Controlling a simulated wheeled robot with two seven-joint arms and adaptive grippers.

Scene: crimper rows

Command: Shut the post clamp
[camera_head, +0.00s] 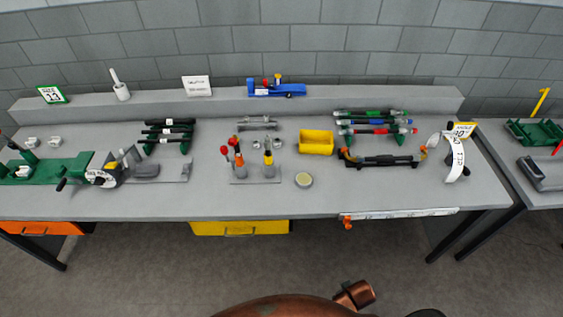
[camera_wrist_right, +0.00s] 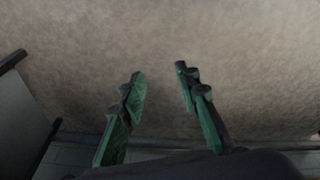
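On the grey bench (camera_head: 350,205) in the head view, a plate with two small upright fixtures stands near the middle. One fixture (camera_head: 239,163) has red-tipped levers and an orange part. The other fixture (camera_head: 268,163) has a yellow part. A black bar tool with orange ends (camera_head: 380,161) lies further right. I cannot tell which of these is the post clamp, nor whether it is open. My right gripper (camera_wrist_right: 160,72) shows in the right wrist view, its green-and-dark fingers apart and empty above bare floor. My left gripper is not in view.
Racks of crimpers (camera_head: 375,122) and black tools (camera_head: 167,133) stand behind. A green machine (camera_head: 45,171) is at left. An orange-tipped strip (camera_head: 400,214) runs along the front edge.

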